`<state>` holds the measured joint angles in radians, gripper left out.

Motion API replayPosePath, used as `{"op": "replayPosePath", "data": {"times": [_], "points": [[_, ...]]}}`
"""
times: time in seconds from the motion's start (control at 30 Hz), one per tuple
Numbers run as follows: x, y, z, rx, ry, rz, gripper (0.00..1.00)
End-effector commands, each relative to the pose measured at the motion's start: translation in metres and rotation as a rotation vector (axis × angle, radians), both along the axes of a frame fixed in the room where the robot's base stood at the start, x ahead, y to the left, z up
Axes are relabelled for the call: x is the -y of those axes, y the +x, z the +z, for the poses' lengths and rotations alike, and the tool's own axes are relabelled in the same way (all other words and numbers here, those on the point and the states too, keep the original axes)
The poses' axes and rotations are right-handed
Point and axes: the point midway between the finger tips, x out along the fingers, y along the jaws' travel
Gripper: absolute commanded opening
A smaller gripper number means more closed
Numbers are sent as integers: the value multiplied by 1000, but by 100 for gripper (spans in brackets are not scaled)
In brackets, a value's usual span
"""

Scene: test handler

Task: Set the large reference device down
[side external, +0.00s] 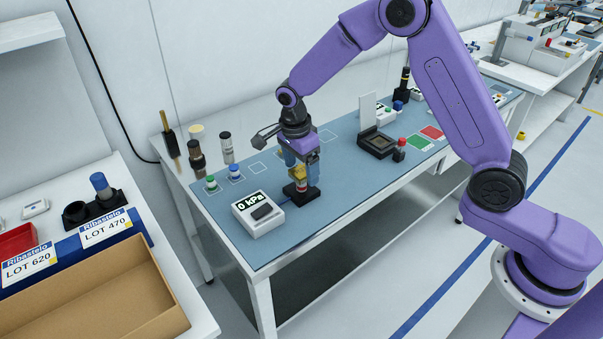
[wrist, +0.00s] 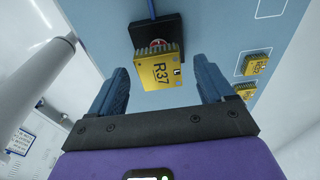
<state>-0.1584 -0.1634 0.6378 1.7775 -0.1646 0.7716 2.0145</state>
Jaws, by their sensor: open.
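The large reference device is a gold chip marked R37 (wrist: 158,72), with pins along its edge. In the side view it is the yellow piece (side external: 299,173) just below my gripper, at the top of a small red-and-black stand (side external: 301,193). The black base of this stand (wrist: 150,30) shows behind the device in the wrist view. My gripper (wrist: 162,66) is open, one blue finger on each side of the device, with visible gaps. In the side view my gripper (side external: 300,160) hides part of the device. Whether the device rests fully on the stand is unclear.
A pressure box reading 0 kPa (side external: 258,213) stands left of the stand. Smaller gold chips (wrist: 257,64) lie near white outlines on the blue mat. Capped cylinders (side external: 234,172) stand at the mat's left, a black socket (side external: 377,143) farther right. The mat's front is clear.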

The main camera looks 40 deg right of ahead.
Motion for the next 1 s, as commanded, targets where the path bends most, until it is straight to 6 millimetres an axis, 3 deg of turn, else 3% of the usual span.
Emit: {"op": "replayPosePath", "data": {"times": [0.2, 0.37, 0.47, 0.77, 1.0], "points": [[0, 0, 0, 0, 0, 1, 78], [0, 0, 0, 0, 0, 1, 26], [0, 0, 0, 1, 0, 1, 15], [0, 1, 3, 2, 1, 1, 14], [-1, 1, 27, 5, 1, 2, 14]]}}
